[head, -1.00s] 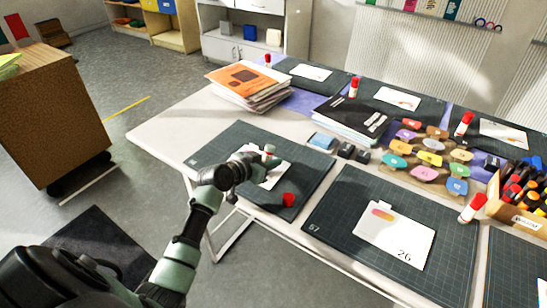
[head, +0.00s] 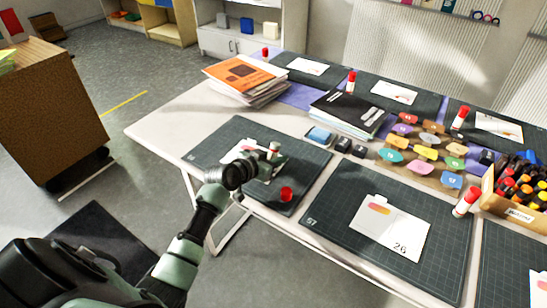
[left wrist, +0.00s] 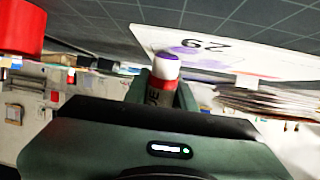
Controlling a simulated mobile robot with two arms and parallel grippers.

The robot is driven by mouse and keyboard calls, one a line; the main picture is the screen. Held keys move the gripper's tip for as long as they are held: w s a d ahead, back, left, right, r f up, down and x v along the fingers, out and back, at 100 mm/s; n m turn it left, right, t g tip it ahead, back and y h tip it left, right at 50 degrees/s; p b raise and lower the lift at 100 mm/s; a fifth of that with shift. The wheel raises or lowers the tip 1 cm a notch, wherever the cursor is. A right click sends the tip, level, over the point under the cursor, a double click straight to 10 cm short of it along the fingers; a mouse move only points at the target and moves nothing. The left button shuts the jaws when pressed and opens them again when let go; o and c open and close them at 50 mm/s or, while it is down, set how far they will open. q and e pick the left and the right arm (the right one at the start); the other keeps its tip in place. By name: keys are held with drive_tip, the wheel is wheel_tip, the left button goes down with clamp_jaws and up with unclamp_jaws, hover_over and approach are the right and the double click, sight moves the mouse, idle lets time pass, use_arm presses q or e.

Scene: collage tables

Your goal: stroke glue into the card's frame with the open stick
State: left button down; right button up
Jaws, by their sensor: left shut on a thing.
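My left gripper (head: 268,160) is shut on the open glue stick (head: 274,148), over the mat at the table's near left. In the left wrist view the glue stick (left wrist: 165,78) shows its white and purple tip between the fingers. The white card (left wrist: 265,62), with a number and a purplish patch, lies on the dark mat beyond the tip. In the head view my gripper covers much of the card. I cannot tell whether the tip touches it. The red cap (head: 286,194) stands on the mat, apart from the gripper. My right gripper is out of view.
A neighbouring mat (head: 325,225) holds another card (head: 390,228) and a capped glue stick (head: 466,201) stands near it. Paper stacks (head: 245,82), a black folder (head: 347,113), coloured pads (head: 426,152) and a marker crate (head: 515,208) occupy the table behind and right.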

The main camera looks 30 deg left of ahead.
use_arm(q)
drive_tip(key=shift+w, duration=0.65)
drive_tip(key=shift+w+a+b, duration=0.1)
drive_tip(key=shift+w+b, duration=0.45)
drive_tip(key=shift+w, duration=0.25)
drive_tip(key=shift+w, duration=0.1)
drive_tip(key=shift+w+b, duration=0.3)
drive_tip(key=shift+w, duration=0.35)
drive_tip(key=shift+w+f+b, duration=0.1)
drive_tip(key=shift+w+b, duration=0.4)
drive_tip(key=shift+w, duration=0.3)
wheel_tip(320, 180, up, 7)
drive_tip(key=p, duration=0.6)
